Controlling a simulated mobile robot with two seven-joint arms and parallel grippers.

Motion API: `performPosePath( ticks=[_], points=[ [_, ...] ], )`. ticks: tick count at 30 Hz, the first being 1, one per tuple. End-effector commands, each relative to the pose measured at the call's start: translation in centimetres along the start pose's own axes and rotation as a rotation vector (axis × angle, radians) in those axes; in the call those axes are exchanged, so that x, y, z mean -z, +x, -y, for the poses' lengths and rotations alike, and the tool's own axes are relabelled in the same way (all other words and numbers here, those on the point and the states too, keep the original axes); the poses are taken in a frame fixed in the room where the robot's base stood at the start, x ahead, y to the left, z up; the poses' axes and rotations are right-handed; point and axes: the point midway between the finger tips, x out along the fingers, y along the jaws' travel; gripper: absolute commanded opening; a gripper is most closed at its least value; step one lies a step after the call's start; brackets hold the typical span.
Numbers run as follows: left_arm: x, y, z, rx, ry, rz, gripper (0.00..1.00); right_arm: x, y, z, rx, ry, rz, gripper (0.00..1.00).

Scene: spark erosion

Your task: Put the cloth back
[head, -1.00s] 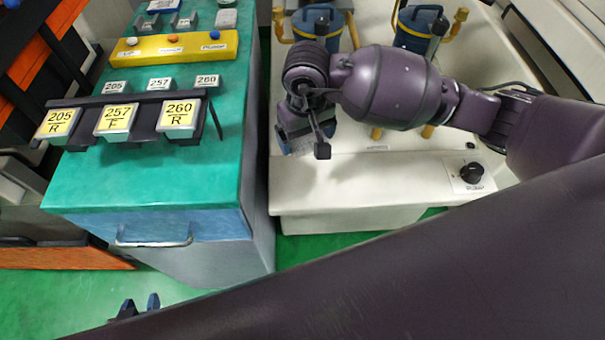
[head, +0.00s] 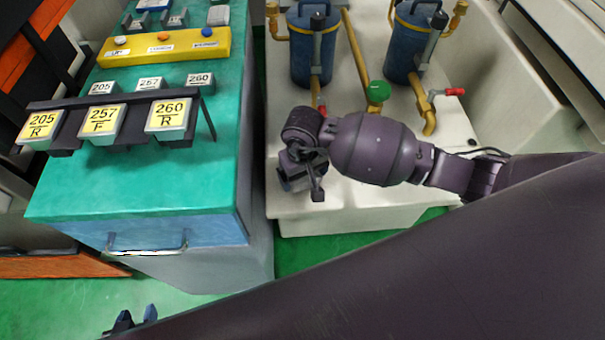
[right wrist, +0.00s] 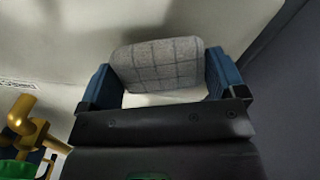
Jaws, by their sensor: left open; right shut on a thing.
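A grey checked cloth (right wrist: 158,66) is between the blue fingers of my right gripper (right wrist: 160,84) in the right wrist view, with a pale surface behind it. In the head view, my right gripper (head: 294,180) is over the front left part of the white machine top (head: 345,200). The cloth is not clear there. My left gripper (head: 132,320) is at the bottom left of the head view, above the green floor, with two fingertips apart and nothing seen between them. My own dark arm hides the lower right.
A green-topped cabinet (head: 190,180) with a drawer handle (head: 147,245) stands at left. It bears a rack of numbered blocks (head: 103,122) and a yellow button box (head: 165,46). Blue canisters (head: 312,50) and yellow pipes (head: 360,55) with a green knob (head: 377,92) stand on the white machine.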

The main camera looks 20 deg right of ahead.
Motion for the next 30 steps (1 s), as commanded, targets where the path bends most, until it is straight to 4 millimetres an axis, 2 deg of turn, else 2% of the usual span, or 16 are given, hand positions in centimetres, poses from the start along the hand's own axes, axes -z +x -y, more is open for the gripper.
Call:
performPosePath(
  ticks=[2, 9, 14, 15, 17, 25, 30],
  points=[
    [-0.2, 0.1, 0.0, 0.0, 0.0, 0.002, 0.43, -0.1, 0.9, 0.1, 0.001, 0.0, 0.004, 0.68],
    [0.4, -0.1, -0.1, 0.0, -0.003, -0.008, 0.43, 0.0, 0.8, 0.0, 0.0, -0.002, 0.0, 0.68],
    [0.1, 0.1, -0.2, 0.0, -0.007, -0.003, 0.43, 0.0, 1.2, 0.0, -0.001, -0.001, 0.0, 0.68],
    [0.1, 0.1, -0.2, 0.0, -0.008, -0.003, 0.43, 0.0, 1.3, 0.0, -0.001, -0.001, 0.0, 0.91],
    [0.2, 0.1, -0.2, 0.0, -0.009, -0.004, 0.43, 0.0, 1.2, 0.0, -0.001, -0.001, -0.001, 1.0],
    [0.3, 0.2, -0.2, 0.0, -0.008, -0.005, 0.43, 0.0, 1.0, 0.0, 0.0, -0.001, -0.001, 1.0],
    [0.6, 0.1, -0.1, 0.001, -0.007, -0.009, 0.43, 0.2, -0.8, -0.1, -0.002, -0.002, -0.007, 1.0]
  ],
)
